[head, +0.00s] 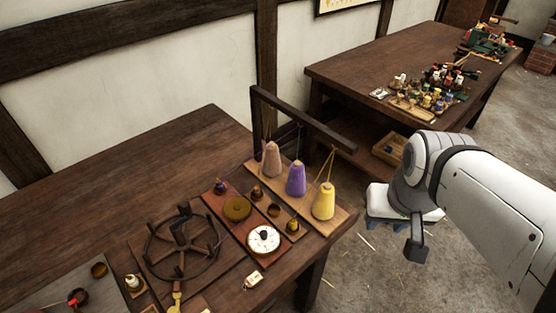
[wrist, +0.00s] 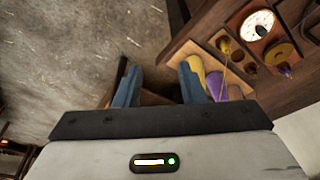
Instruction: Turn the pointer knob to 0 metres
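The pointer knob (head: 264,236) is a small dark knob on a round white dial (head: 263,245) set on the reddish board at the table's right end. The dial also shows in the wrist view (wrist: 257,26), near the top right. The dial's marks and the knob's exact reading are too small to tell. My gripper (wrist: 158,80) is open and empty in the wrist view, its two blue fingers apart. It hangs off the table's right side, away from the dial. In the head view my arm hides most of the gripper.
Pink, purple (head: 295,180) and yellow (head: 323,201) cones stand behind the dial under a dark wooden frame (head: 303,118). A spoked wheel (head: 181,243) lies left of the dial. A tag (head: 253,280) lies in front. A second table (head: 390,60) stands behind; open floor lies right of the near table.

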